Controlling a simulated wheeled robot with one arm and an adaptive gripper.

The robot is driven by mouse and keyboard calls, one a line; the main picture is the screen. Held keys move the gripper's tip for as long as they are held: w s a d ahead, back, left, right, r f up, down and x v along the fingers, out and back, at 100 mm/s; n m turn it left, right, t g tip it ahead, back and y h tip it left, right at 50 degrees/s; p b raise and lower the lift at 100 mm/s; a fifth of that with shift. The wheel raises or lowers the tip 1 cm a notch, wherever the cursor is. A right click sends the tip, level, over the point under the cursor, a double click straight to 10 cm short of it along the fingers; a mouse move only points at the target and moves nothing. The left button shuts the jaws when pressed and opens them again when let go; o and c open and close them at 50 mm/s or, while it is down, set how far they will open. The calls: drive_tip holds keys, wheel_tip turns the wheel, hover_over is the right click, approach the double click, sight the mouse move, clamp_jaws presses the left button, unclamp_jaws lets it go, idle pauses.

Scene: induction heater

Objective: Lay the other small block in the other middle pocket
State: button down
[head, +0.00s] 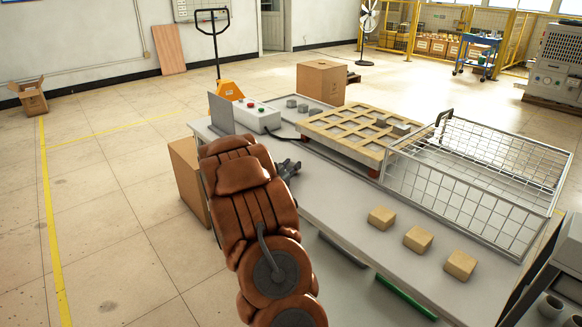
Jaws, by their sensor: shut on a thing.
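The pale wooden pocketed tray (318,127) lies on the bench, with a grid of square pockets. A small grey block (401,129) shows at its right part; I cannot tell exactly how it sits in its pocket. Two small grey blocks (291,103) (303,108) stand behind the tray's left end, near the control box. My gripper (289,168) is low over the bench's left part, in front of the tray and apart from it. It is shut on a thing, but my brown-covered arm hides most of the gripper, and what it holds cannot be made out.
A wire basket (471,185) stands right of the tray. Several tan blocks (381,217) lie along the bench's front right. A white control box (257,117) with a grey upright panel (221,113) stands at the left end. The bench top (335,200) before the tray is clear.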

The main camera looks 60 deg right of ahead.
drive_tip(key=shift+f, duration=0.1)
drive_tip(key=c, duration=0.9)
unclamp_jaws()
drive_tip(key=shift+o, duration=0.2)
drive_tip(key=shift+a+r, duration=0.2)
drive_tip(key=s+a, duration=0.1)
drive_tip(key=a, duration=1)
drive_tip(key=shift+s+a+r, duration=0.25)
drive_tip(key=shift+s+r, duration=0.05)
